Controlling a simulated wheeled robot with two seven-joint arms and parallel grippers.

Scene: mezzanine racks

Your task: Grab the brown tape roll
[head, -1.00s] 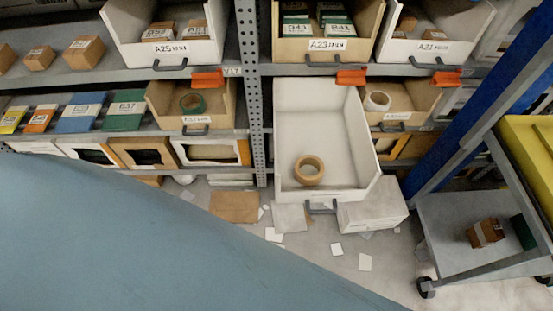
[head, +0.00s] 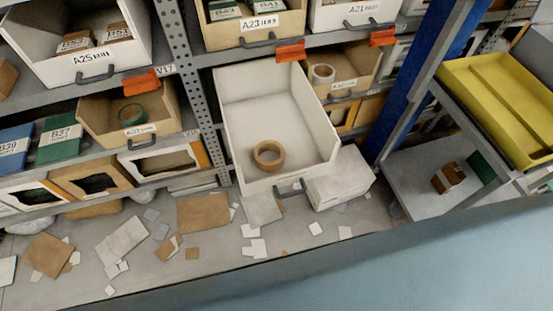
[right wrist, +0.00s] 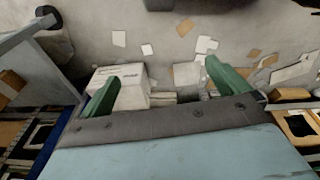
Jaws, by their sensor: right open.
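The brown tape roll (head: 268,154) lies flat in the front part of a white drawer bin (head: 324,164) that sticks out from the rack in the head view. No gripper shows in the head view. In the right wrist view my right gripper (right wrist: 160,88) shows two green fingers spread wide apart with nothing between them. A white box (right wrist: 120,84) and the littered floor show beyond the fingers. The tape roll is not visible in the right wrist view. My left gripper is out of view.
A grey rack post (head: 185,75) stands left of the white bin. A cart with a yellow tray (head: 500,100) stands at the right. Cards and scraps litter the floor.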

